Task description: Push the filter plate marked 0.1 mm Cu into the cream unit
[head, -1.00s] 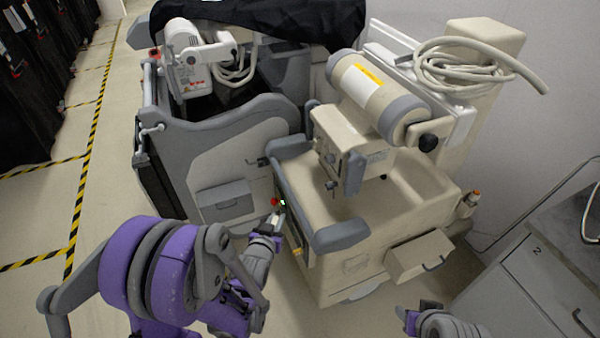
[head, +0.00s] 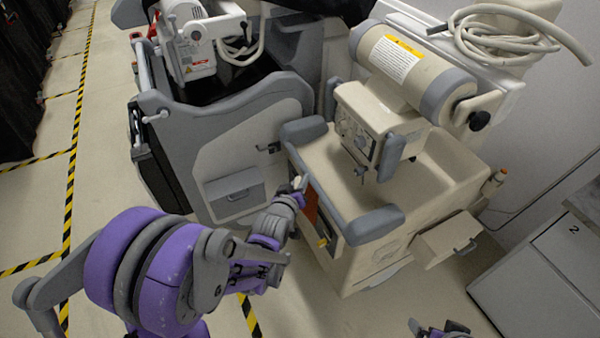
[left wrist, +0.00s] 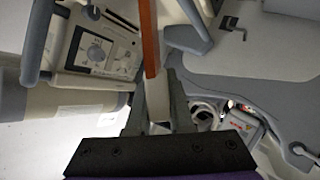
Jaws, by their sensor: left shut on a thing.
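The cream unit (head: 375,122) hangs over its cream cart, with a panel of dials and a cream tube behind; that panel shows at the left of the left wrist view (left wrist: 98,52). My left gripper (head: 298,187) is at the cart's near left edge, below and left of the unit. It is shut on a copper-orange plate (head: 310,206), seen nearly edge-on above the fingers in the left wrist view (left wrist: 149,38). The plate is apart from the unit. Its marking cannot be read. My right gripper (head: 438,328) is cut off at the bottom edge.
A grey cart (head: 235,145) with a white unit (head: 195,40) stands at the left, close to the left gripper. Grey bumpers (head: 374,225) edge the cream cart. An open cream drawer (head: 446,240) juts out at its front. A grey cabinet (head: 540,275) is at right.

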